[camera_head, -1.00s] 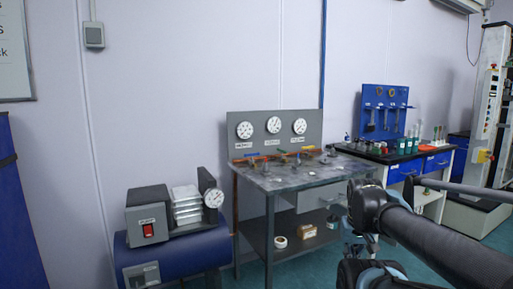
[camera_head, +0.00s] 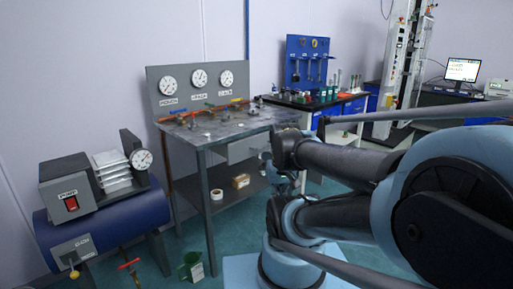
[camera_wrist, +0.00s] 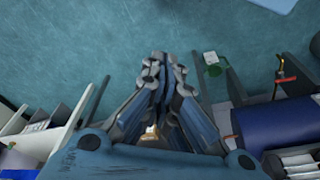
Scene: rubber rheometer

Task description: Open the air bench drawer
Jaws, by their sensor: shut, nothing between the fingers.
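The air bench (camera_head: 200,135) is a grey metal table with a gauge panel at its back, left of centre in the head view. Its grey drawer (camera_head: 243,148) sits under the right part of the top and looks shut. My arm hides the drawer's right end, and I cannot make out a handle. My gripper (camera_wrist: 165,60) is shut and empty in the wrist view, over bare teal floor. In the head view I cannot clearly make out its fingertips near the drawer's right end, so their distance from the drawer is unclear.
A blue compressor tank (camera_head: 105,225) stands left of the bench; it also shows in the wrist view (camera_wrist: 270,122). The lower shelf holds a tape roll (camera_head: 216,194) and a small box (camera_head: 241,181). A blue-fronted bench (camera_head: 330,110) stands behind.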

